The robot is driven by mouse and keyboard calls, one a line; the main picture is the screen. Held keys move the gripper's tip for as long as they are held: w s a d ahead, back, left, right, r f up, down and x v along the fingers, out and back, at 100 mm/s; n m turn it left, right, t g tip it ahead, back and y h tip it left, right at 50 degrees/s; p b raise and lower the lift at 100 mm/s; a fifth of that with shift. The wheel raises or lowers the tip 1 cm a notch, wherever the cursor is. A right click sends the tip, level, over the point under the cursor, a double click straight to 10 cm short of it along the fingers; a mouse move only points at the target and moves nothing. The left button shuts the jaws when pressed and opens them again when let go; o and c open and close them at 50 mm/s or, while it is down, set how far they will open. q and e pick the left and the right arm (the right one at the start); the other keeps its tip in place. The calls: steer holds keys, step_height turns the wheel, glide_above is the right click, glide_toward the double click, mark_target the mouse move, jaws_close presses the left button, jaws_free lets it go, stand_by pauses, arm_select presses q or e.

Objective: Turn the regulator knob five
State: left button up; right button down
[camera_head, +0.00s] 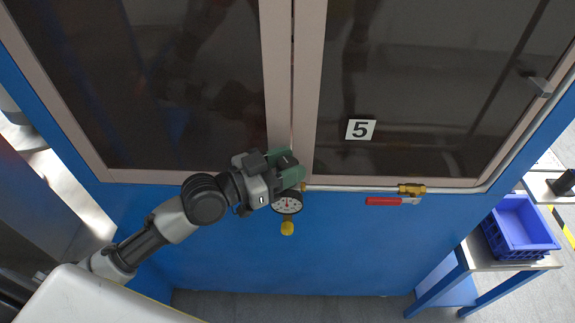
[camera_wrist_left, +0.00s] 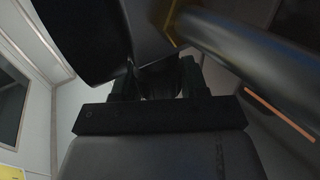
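The pressure regulator shows in the head view as a round white-faced gauge (camera_head: 287,203) with a yellow part (camera_head: 287,229) below it, on the front of the blue cabinet. My left gripper (camera_head: 291,171) is just above the gauge, its green fingers at the regulator's upper part, and it hides that part. I cannot make out the knob in the head view. In the wrist view, the left fingers (camera_wrist_left: 158,82) are apart, with large dark shapes right in front of them. I cannot tell whether they grip anything. My right gripper is not in view.
A valve with a red handle (camera_head: 384,201) and brass body (camera_head: 411,189) sits on a pipe to the right. A blue crate (camera_head: 519,228) stands on a bench at the far right.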

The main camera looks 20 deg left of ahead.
arm_select(q)
steer(key=o, duration=0.4)
steer(key=shift+b+v, duration=2.05)
steer(key=shift+v, duration=3.35)
steer(key=shift+r, duration=0.1)
